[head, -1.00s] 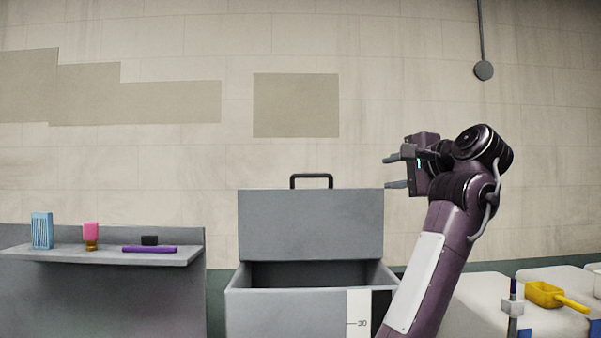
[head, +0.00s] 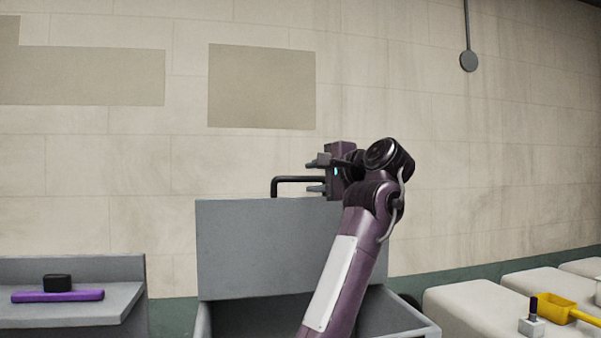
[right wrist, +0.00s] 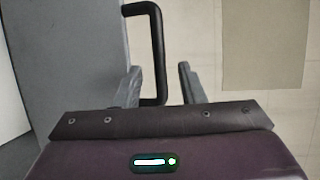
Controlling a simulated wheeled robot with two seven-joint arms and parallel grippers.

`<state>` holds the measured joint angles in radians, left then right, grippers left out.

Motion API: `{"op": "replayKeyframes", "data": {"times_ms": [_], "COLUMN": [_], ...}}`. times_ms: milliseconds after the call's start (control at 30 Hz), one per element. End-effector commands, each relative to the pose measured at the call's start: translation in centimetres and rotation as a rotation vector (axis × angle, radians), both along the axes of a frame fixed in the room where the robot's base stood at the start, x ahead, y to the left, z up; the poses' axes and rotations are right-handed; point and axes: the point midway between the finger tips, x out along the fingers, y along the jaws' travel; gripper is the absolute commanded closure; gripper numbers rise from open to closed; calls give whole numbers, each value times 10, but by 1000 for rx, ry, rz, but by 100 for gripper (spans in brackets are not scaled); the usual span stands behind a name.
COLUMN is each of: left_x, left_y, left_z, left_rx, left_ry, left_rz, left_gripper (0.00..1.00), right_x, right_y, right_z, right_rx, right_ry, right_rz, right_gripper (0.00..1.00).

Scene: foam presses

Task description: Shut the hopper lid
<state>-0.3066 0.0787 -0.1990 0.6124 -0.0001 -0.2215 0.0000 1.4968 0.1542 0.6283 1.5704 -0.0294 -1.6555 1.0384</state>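The grey hopper (head: 412,322) stands in front of me with its lid (head: 255,245) raised upright at the back. A black handle (head: 277,184) sits on the lid's top edge. My right gripper (head: 313,177) is open beside the handle's right end, fingers pointing left. In the right wrist view the handle (right wrist: 158,50) stands ahead, its near part by the left finger, and the lid (right wrist: 70,60) fills the left side. My right arm hides part of the lid and hopper opening. I cannot tell whether a finger touches the handle. My left gripper is not in view.
A grey shelf (head: 90,312) at left holds a purple bar (head: 57,296) and a black block (head: 57,282). At right, a yellow scoop (head: 560,309) and a small grey stand (head: 531,327) rest by white sacks (head: 465,305). The wall stands behind.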

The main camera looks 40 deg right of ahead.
Motion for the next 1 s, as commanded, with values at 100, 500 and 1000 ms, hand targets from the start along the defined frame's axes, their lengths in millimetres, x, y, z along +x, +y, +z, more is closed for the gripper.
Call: {"op": "replayKeyframes", "data": {"times_ms": [100,500,1000], "left_x": [1,17,10], "left_y": [0,-2,0], "left_z": [17,29,28], "left_rx": [0,-3,-1], "left_ry": [-2,-26,-15], "left_rz": [-1,-2,-3], "left_gripper": [0,0,0], "right_x": [21,44,43], "right_y": [-1,-4,-4], "right_z": [1,-6,-6], "right_rx": [2,0,0], "right_ry": [4,-1,0], "right_rz": [3,0,1], "right_gripper": [64,64,100]}}
